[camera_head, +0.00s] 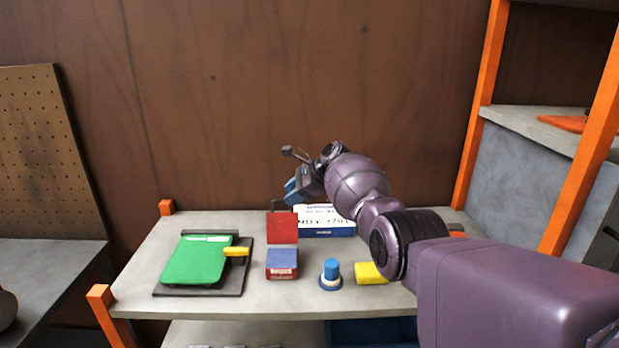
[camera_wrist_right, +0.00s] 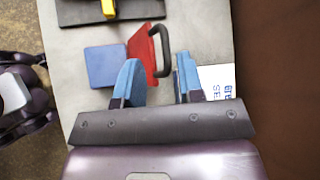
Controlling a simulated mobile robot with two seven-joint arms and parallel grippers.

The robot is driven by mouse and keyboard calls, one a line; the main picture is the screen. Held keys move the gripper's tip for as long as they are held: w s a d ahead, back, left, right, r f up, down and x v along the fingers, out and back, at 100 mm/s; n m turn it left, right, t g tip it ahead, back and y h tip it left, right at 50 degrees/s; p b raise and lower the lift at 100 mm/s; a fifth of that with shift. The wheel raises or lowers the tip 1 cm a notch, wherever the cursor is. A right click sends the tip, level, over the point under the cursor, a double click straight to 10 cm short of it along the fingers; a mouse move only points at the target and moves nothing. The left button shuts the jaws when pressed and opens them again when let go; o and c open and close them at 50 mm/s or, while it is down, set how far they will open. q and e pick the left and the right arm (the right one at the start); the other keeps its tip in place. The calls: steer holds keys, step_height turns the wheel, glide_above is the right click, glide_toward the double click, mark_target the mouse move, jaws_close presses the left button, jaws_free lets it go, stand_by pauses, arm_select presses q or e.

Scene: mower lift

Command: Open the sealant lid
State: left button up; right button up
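A small box with a red and white front label (camera_head: 282,270) and a blue top face stands on the grey table. A red lid panel (camera_head: 282,228) stands upright at its back edge, tilted open. In the right wrist view the red lid (camera_wrist_right: 141,50) shows nearly edge-on with a dark handle (camera_wrist_right: 164,50), beside the blue square of the box (camera_wrist_right: 106,65). My right gripper (camera_head: 291,187) is above and behind the lid. Its blue fingers (camera_wrist_right: 158,70) are apart, with the handle beyond and between them in the picture; I see no contact.
A green clipboard-like item (camera_head: 195,262) on a dark tray lies left. A blue-topped round item (camera_head: 331,275) and a yellow block (camera_head: 370,273) lie right of the box. A white and blue box (camera_head: 325,222) stands behind. Orange shelf posts (camera_head: 480,100) rise at right.

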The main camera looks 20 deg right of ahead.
steer(key=v, duration=0.6)
steer(key=shift+r, duration=0.3)
steer(key=shift+s+d, duration=0.1)
steer(key=shift+d, duration=0.05)
steer(key=w+d+r+n+t+h, duration=0.3)
steer(key=w+r+n+t, duration=0.2)
steer(key=r+n+t, duration=0.3)
steer(key=s+f+n+h, duration=0.1)
steer(key=s+f+n, duration=0.3)
steer(key=s+f, duration=1)
steer(key=s+f+n+h+b, duration=0.1)
steer(key=s+f+n, duration=0.3)
steer(key=s+f, duration=1)
steer(key=s+f+n+g+h+b, duration=0.1)
steer(key=s+f+n+h, duration=0.2)
steer(key=s+f, duration=1.2)
steer(key=s+n, duration=0.1)
steer(key=s, duration=0.9)
steer(key=shift+d+n, duration=0.3)
steer(key=shift+n, duration=0.1)
